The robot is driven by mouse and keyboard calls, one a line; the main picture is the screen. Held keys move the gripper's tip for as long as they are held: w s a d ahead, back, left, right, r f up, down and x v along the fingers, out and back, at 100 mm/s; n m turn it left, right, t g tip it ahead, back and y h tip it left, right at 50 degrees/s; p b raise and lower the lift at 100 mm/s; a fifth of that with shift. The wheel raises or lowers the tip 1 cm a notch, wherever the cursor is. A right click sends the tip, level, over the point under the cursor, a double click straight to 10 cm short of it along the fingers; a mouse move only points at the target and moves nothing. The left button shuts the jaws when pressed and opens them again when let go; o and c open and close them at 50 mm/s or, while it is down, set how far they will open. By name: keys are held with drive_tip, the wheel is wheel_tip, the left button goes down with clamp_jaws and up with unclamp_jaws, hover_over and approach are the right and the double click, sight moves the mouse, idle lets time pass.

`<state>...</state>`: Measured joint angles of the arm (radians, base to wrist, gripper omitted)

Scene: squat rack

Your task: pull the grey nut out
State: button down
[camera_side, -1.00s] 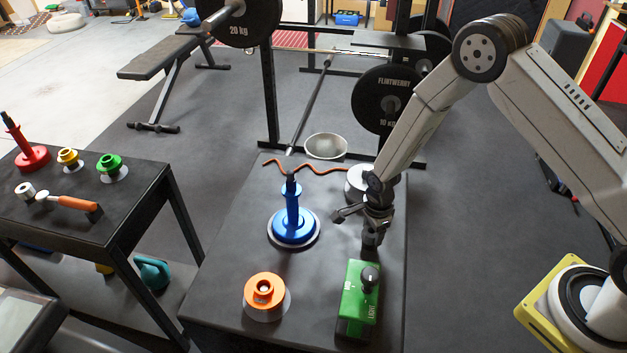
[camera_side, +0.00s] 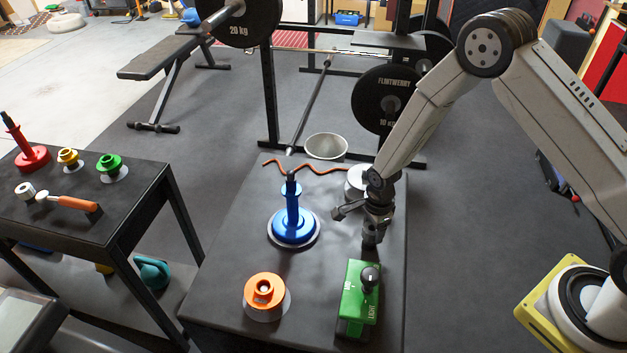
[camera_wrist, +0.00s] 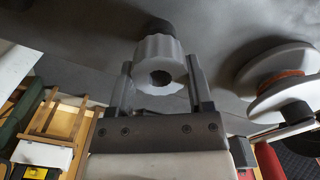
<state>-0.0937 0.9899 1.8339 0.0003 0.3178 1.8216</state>
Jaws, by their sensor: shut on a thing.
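The grey nut (camera_wrist: 158,60) shows in the wrist view as a ribbed pale grey ring with a dark hole, between the two fingers of my gripper (camera_wrist: 160,80). The fingers are shut on its sides. A dark round part (camera_wrist: 155,25) shows just beyond it; I cannot tell whether the nut is still joined to it. In the side view my gripper (camera_side: 372,238) points down above the right part of the dark table, behind the green box (camera_side: 358,295). The nut is hard to make out there.
A blue stepped post (camera_side: 293,220) stands left of my gripper, and an orange ring piece (camera_side: 264,292) sits at the front left. A white round piece (camera_side: 356,178) and a wavy orange rod (camera_side: 310,170) lie behind. A side table (camera_side: 125,208) stands at far left.

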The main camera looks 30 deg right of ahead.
drive_tip(key=shift+r, duration=1.2)
